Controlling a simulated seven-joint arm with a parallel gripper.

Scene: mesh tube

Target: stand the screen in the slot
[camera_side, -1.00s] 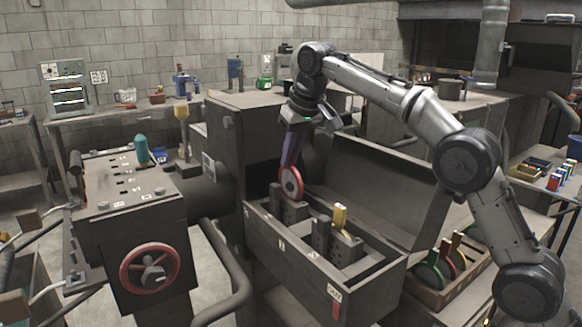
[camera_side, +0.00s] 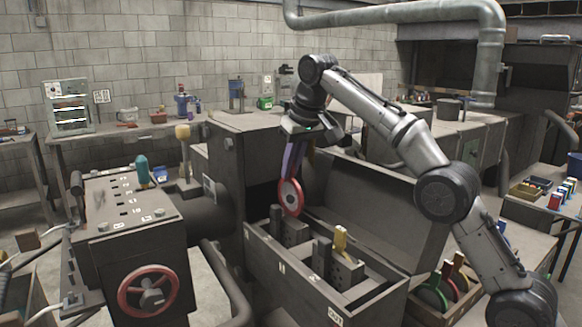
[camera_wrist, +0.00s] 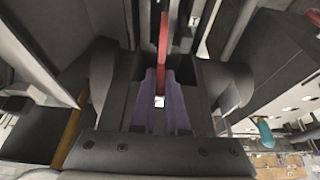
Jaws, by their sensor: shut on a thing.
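The screen (camera_side: 290,197) is a red-rimmed disc with a grey face. My gripper (camera_side: 294,172), with purple fingers pointing down, is shut on it. The screen hangs upright above the left end of the open long box (camera_side: 300,290), close over the slotted dark blocks (camera_side: 290,231) there. I cannot tell which slot it lines up with. In the wrist view the screen (camera_wrist: 163,45) shows edge-on as a red strip between the purple fingers (camera_wrist: 163,95). A yellow-handled piece (camera_side: 340,239) stands at the second pair of blocks (camera_side: 345,268).
The box's raised lid (camera_side: 375,205) stands behind the blocks. A tray (camera_side: 435,303) with green, red and yellow upright discs is at the right. A machine with a red handwheel (camera_side: 150,292) and a thick pipe (camera_side: 205,210) stand left of the box.

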